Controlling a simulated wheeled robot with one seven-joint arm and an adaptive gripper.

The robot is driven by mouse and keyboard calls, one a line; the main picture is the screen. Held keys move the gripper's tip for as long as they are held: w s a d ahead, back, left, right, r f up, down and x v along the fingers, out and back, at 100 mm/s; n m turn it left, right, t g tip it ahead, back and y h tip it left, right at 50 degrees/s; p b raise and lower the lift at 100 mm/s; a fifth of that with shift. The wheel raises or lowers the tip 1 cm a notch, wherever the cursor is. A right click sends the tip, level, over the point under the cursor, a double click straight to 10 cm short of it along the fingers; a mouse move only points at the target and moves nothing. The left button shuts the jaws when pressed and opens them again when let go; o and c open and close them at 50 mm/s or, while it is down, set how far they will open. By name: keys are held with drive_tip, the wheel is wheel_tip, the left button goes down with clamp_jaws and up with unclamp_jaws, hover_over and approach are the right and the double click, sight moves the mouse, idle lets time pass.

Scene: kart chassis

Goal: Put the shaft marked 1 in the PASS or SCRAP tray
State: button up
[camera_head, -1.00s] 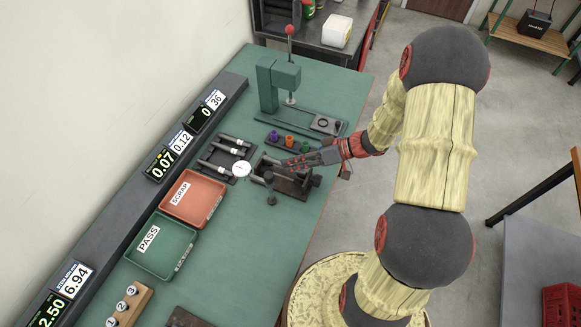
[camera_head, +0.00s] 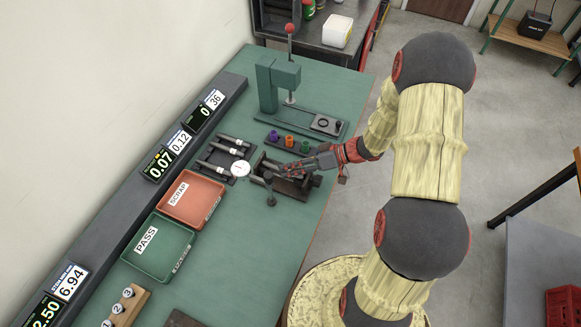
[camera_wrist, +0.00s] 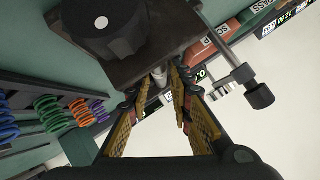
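The green PASS tray (camera_head: 183,262) and the orange-red SCRAP tray (camera_head: 212,218) lie side by side on the bench, both empty. My gripper (camera_head: 285,171) is over the dark measuring fixture (camera_head: 296,192), right of the rack. In the wrist view my gripper (camera_wrist: 163,77) has its gold-padded fingers converging around a grey shaft (camera_wrist: 158,73) by the fixture (camera_wrist: 135,62). I cannot tell whether the pads press on the shaft. Its mark cannot be read. Several shafts (camera_head: 222,152) lie in the dark rack; their marks are too small to read.
A white dial gauge (camera_head: 240,169) stands between rack and fixture.

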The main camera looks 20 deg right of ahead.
drive_tip(key=shift+o, duration=1.2)
drive_tip(key=shift+p, duration=0.9)
